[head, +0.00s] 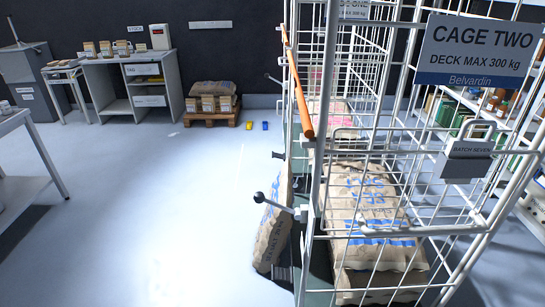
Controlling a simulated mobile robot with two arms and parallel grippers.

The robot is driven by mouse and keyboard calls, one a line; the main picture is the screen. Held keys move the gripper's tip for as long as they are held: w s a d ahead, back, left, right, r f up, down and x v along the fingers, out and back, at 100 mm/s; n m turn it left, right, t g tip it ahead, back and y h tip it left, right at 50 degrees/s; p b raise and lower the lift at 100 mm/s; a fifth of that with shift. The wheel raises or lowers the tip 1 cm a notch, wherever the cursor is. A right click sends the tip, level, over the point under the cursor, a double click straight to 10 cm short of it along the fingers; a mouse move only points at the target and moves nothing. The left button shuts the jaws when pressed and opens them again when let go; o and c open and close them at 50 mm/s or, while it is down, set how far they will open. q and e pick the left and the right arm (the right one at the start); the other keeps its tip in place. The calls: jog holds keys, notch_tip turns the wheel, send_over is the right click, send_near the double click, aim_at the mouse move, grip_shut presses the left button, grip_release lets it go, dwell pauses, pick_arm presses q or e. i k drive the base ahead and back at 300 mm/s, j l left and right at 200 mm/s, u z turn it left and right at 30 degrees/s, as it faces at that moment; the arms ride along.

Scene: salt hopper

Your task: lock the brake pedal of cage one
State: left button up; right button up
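Cage one stands behind cage two; its sign (353,9), cut by the top edge, ends in "ONE". Its white wire mesh (340,65) is seen partly through the nearer cage. No brake pedal of cage one can be made out for certain. A small dark part (278,155) sticks out at the left, near the floor; I cannot tell if it is a pedal. A thin lever (273,78) projects left higher up. Neither of my grippers is in view.
Cage two, with its sign (477,50), fills the right and holds paper sacks (365,205). A ball-ended lever (259,197) and a leaning sack (271,235) stick out left. An orange bar (300,95) runs along the cages. The floor (160,200) at left is clear.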

aim_at(278, 155)
jog(key=i+j+u, duration=0.35)
jog(key=j, duration=0.25)
jog(key=i+j+u, duration=0.4)
jog(key=i+j, duration=0.2)
jog(key=i, duration=0.3)
jog(key=i+j+u, duration=0.1)
jog(key=i+j, duration=0.15)
jog(key=i, duration=0.3)
jog(key=i+j+u, duration=0.1)
jog(key=i, duration=0.4)
jog(key=i+l+z, duration=0.1)
jog(key=i+z, duration=0.2)
jog(key=i, duration=0.25)
jog(key=i+z, duration=0.3)
jog(key=i, duration=0.3)
jog(key=i+j+z, duration=0.25)
jog(key=i, duration=0.3)
jog(key=i+j+z, duration=0.3)
jog(key=i, duration=0.25)
jog(key=i+l+z, duration=0.2)
jog(key=i+z, duration=0.2)
jog(key=i, duration=0.25)
jog(key=i+z, duration=0.45)
jog(key=i, duration=0.2)
